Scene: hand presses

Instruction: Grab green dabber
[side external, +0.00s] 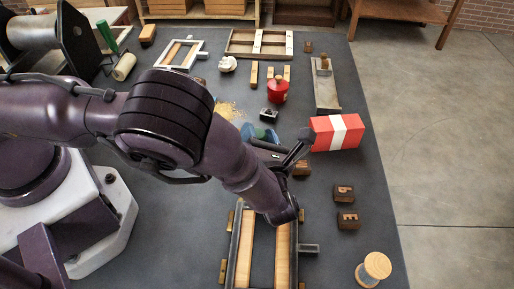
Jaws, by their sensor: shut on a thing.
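My arm reaches in from the left and bends near the middle of the table in the side external view. My dark gripper (267,144) is at the table's middle, partly hidden by my wrist.
A red box with a white band (337,132) lies right of my gripper. A framed press bed (262,255) is in front. Wooden type blocks (345,220) and a thread spool (373,270) are at the right.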

